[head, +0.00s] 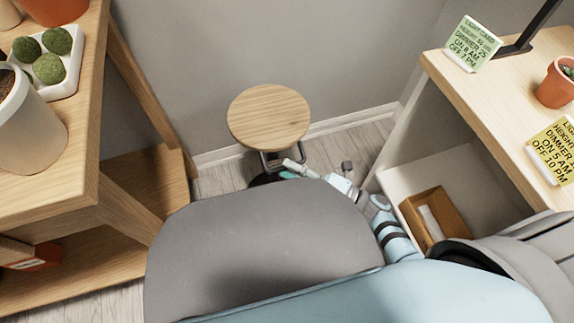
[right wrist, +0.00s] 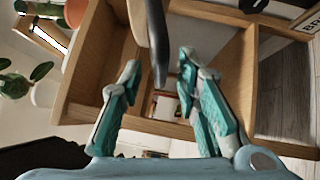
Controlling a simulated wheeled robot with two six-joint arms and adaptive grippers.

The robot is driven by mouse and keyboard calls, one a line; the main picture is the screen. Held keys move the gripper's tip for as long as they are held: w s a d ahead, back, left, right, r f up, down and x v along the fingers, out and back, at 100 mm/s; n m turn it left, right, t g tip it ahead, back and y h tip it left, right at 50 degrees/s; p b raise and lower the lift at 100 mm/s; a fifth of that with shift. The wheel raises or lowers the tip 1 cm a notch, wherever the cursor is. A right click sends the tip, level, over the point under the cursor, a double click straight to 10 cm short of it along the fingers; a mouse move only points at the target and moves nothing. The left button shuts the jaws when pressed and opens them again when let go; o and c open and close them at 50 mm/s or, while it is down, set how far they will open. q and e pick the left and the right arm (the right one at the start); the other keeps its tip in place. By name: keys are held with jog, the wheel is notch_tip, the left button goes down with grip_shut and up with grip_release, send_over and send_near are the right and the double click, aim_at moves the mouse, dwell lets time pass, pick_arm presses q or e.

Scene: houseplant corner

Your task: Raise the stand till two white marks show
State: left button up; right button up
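The stand has a round wooden top (head: 268,118) and stands on the floor by the grey wall in the head view. Dark metal parts show just under its top; the rest of its post is hidden, and I see no white marks. My right gripper (head: 293,170) is beside the stand, just below the front edge of its top. In the right wrist view the right gripper (right wrist: 158,72) is open, fingers well apart. A dark bar-like part (right wrist: 158,45) with a pale wooden edge lies between and beyond the fingertips; I cannot tell whether it touches. My left gripper is out of view.
A wooden plant bench (head: 45,190) stands at left with a white tray (head: 70,80) of green balls and a pot (head: 30,130). A desk (head: 490,95) at right carries cards and a terracotta pot (head: 556,85). Below it is an open drawer (head: 470,185) with a brown box (head: 435,215).

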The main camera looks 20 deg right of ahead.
jog(key=shift+x, duration=0.9)
jog(key=shift+c, duration=0.6)
grip_shut()
